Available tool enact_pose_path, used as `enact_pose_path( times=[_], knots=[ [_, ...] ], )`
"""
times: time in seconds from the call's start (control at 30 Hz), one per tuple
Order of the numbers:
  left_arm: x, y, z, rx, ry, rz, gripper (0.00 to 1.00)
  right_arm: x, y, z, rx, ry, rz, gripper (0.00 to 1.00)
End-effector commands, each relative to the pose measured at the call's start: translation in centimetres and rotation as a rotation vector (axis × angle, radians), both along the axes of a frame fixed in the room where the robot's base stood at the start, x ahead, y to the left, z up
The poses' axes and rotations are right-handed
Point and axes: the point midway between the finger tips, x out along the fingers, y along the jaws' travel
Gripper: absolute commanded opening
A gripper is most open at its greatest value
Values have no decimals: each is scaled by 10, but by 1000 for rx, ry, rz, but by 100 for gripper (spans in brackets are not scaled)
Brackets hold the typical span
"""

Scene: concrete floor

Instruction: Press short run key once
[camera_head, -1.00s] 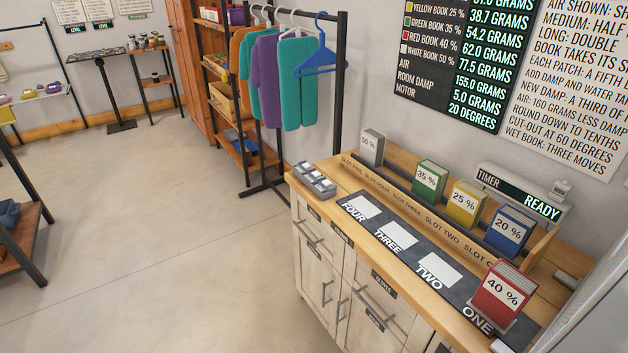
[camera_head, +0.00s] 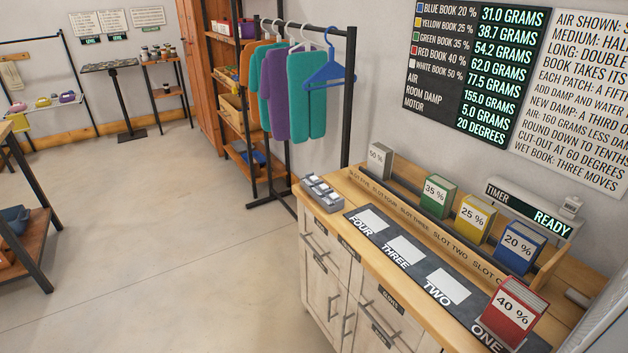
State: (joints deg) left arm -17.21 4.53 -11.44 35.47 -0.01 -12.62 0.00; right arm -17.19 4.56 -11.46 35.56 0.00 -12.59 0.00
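A small grey key block (camera_head: 322,194) with several light keys sits on the near left end of the wooden counter (camera_head: 322,216). Its key labels are too small to read, so I cannot tell which key is short run. A timer (camera_head: 530,210) at the back right of the counter shows "READY" in green. A small pale fixture (camera_head: 570,206) sits on top of its right end. Neither of my grippers shows in this view.
A red 40 % book (camera_head: 514,314) stands on pad ONE; pads TWO, THREE and FOUR look empty. White, green, yellow and blue books stand in the slotted rack (camera_head: 440,222). A clothes rack (camera_head: 348,100) stands behind. Open floor lies left.

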Motion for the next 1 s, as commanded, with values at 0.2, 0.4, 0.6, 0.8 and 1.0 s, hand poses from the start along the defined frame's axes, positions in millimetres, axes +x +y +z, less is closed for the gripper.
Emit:
enact_pose_path(
  times=[0.2,0.4,0.6,0.8,1.0],
  knots=[
    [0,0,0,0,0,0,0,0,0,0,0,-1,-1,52],
    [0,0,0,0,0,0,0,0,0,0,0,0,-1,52],
    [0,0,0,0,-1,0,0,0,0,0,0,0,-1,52],
    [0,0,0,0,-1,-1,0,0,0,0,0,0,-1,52],
    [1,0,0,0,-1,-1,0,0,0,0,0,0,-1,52]
  ],
)
